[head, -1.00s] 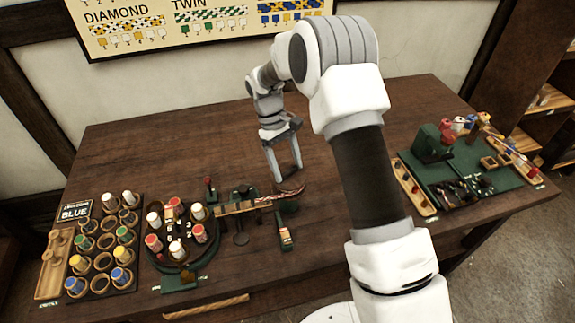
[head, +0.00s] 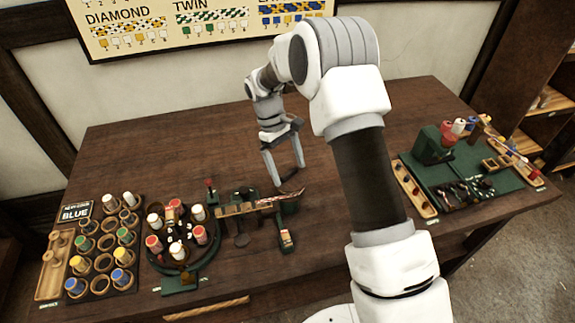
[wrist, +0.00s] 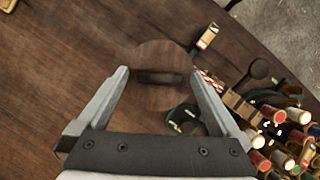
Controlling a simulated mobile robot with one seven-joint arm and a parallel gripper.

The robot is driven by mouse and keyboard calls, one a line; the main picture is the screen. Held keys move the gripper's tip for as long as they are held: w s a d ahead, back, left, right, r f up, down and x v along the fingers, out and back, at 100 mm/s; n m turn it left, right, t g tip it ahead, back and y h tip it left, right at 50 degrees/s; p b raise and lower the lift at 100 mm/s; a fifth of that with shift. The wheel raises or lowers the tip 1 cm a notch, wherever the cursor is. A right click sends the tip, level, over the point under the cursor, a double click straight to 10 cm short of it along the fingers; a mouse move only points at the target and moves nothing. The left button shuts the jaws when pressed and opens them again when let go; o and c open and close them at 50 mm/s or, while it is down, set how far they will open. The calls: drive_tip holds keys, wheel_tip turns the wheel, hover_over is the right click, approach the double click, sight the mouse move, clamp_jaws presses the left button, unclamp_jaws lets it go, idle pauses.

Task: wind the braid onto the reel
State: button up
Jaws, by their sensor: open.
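The braid (head: 290,197), red and white, runs right from a wooden guide (head: 235,209) beside the round braiding stand (head: 212,262). In the wrist view the braid (wrist: 208,80) shows beside the right finger. My gripper (head: 290,176) is open just behind the braid's right end, with nothing clearly held. In the wrist view a round wood-toned shape (wrist: 168,58) with a dark bar appears between the fingers (wrist: 168,77); I cannot tell whether it is the reel. A green piece with a pale label (head: 285,239) lies in front of the braid.
Several bobbins stand in a rack (head: 104,287) at left, near a card reading BLUE (head: 76,213). A dark round knob (head: 241,240) sits before the guide. A green mat (head: 490,183) with tools lies at right. The table's back middle is clear.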

drive_tip(key=shift+r, duration=0.1)
drive_tip(key=v, duration=1.7)
drive_tip(key=shift+a, duration=0.15)
